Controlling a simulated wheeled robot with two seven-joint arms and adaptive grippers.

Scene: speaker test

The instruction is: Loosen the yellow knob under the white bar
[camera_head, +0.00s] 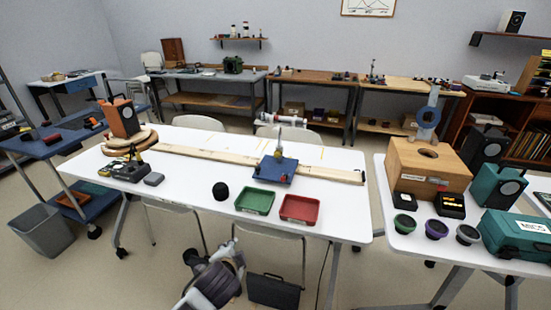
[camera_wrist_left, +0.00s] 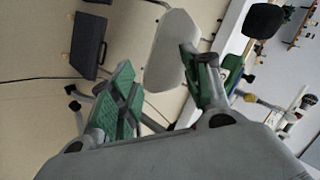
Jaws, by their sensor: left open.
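A blue base plate (camera_head: 275,170) with a pale upright post (camera_head: 280,142) stands on the white table (camera_head: 190,203). A small white bar-like piece (camera_head: 270,118) shows above it, close to the post's top. I cannot make out a yellow knob there. In the left wrist view a small yellow thing (camera_wrist_left: 250,98) lies at the table side; I cannot tell whether it is the knob. My left gripper (camera_head: 234,250) is low in front of the table, clear of the base plate. Its fingers (camera_wrist_left: 163,88) are spread, with nothing between them. My right gripper is not in view.
A green tray (camera_head: 255,202), a red tray (camera_head: 300,209) and a black round object (camera_head: 221,191) line the table's front. A long wooden plank (camera_head: 210,154) lies behind them. A black case (camera_head: 273,291) is on the floor. A second table (camera_head: 430,248) stands right.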

